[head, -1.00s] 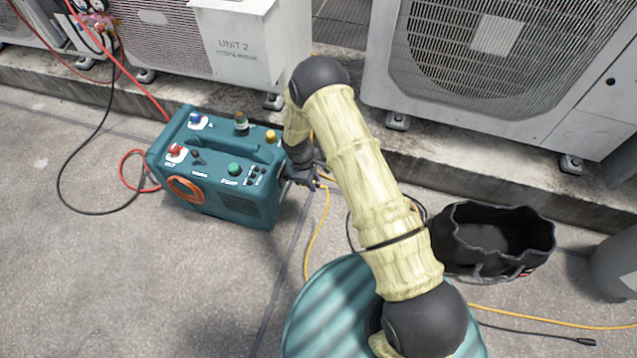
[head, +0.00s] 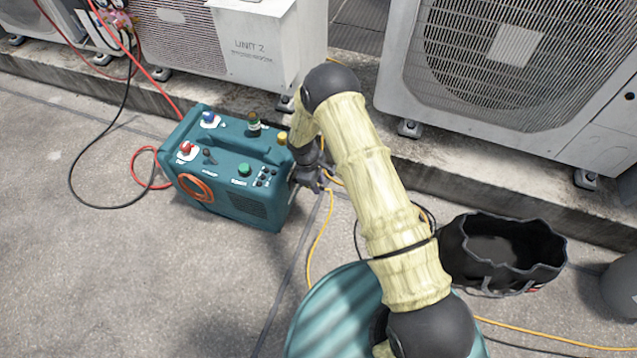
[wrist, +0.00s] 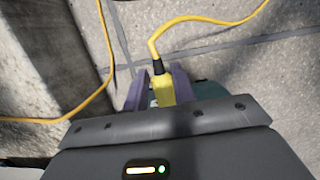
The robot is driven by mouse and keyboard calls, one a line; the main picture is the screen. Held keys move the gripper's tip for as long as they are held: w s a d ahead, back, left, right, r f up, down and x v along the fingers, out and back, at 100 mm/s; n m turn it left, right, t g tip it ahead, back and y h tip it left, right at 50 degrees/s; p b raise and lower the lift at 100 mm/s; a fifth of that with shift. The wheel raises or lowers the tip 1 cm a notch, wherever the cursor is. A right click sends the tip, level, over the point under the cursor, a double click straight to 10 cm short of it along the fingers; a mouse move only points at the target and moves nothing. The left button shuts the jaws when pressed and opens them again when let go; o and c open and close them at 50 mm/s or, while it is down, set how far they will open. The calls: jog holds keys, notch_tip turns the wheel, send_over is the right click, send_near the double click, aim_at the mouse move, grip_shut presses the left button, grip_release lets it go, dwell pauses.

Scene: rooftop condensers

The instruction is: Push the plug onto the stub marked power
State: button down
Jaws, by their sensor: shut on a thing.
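My gripper (wrist: 160,90) is shut on a yellow plug (wrist: 163,93), which sits between its two jaws in the wrist view. A black sleeve and a yellow cable lead away from the plug's far end. In the head view my gripper (head: 312,178) is close beside the right end of the teal machine (head: 233,170). A teal surface shows just beyond the jaws in the wrist view. The stub marked power cannot be made out; the machine's end face is hidden, and I cannot tell whether the plug touches it.
A yellow cable (head: 318,245) runs over the concrete. Red and black hoses lie left of the machine. A black bag (head: 505,285) stands at right. White condenser units (head: 500,75) stand on a kerb behind. The floor in front of the machine is clear.

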jog(key=shift+w+a, duration=0.25)
jog(key=shift+a, duration=0.35)
jog(key=shift+w+a, duration=0.2)
jog(key=shift+a, duration=0.35)
dwell(1.7)
jog(key=c, duration=1.1)
grip_release()
jog(key=shift+d, duration=0.1)
jog(key=shift+s+d+p, duration=0.45)
jog(key=shift+d+p, duration=0.1)
jog(key=shift+d, duration=0.6)
jog(key=shift+s+d+p, duration=0.4)
jog(key=shift+d+p, duration=0.15)
jog(key=shift+d, duration=0.6)
jog(key=shift+s+d+p, duration=0.45)
jog(key=shift+d+p, duration=0.1)
jog(key=shift+d, duration=0.6)
